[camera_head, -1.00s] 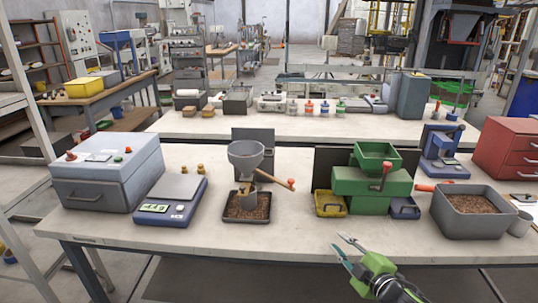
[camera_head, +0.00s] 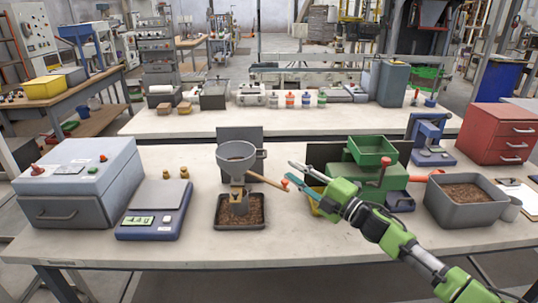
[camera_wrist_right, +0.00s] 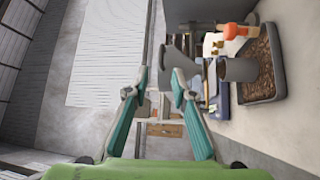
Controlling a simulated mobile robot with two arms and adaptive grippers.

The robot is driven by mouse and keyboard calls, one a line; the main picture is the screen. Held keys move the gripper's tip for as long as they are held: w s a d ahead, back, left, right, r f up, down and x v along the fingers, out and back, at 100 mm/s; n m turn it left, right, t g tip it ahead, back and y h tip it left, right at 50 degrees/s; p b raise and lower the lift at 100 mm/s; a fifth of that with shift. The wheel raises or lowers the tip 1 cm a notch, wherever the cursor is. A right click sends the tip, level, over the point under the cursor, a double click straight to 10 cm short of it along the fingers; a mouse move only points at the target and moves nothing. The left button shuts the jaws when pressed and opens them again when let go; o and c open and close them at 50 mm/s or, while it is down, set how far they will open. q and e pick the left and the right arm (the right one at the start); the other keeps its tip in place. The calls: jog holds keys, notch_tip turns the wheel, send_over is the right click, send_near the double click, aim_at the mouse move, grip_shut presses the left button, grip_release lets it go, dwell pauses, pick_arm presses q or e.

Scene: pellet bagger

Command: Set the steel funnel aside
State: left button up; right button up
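The grey steel funnel (camera_head: 236,156) stands upright with its wide mouth up, above a shallow dark tray (camera_head: 221,225) of brown pellets. A brownish holder (camera_head: 239,196) sits below its stem. My right gripper (camera_head: 290,172) is to the right of the funnel at about its height, apart from it, with its teal fingers spread and nothing between them. In the right wrist view the open fingers (camera_wrist_right: 158,93) show in front, with a grey shape that looks like the funnel (camera_wrist_right: 186,58) just beyond the right finger. My left gripper is not in view.
A blue scale (camera_head: 150,222) and a grey box (camera_head: 77,190) stand left; a green machine (camera_head: 370,150) and a grey pellet bin (camera_head: 465,210) stand right. The bench front between scale and tray is clear.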

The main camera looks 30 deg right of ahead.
jog(key=p+x, duration=0.2)
jog(key=x, duration=0.8)
jog(key=shift+w, duration=0.25)
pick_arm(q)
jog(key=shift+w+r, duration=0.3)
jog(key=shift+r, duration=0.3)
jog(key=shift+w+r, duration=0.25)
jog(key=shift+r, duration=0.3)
pick_arm(e)
jog(key=shift+a+f, duration=0.15)
grip_shut()
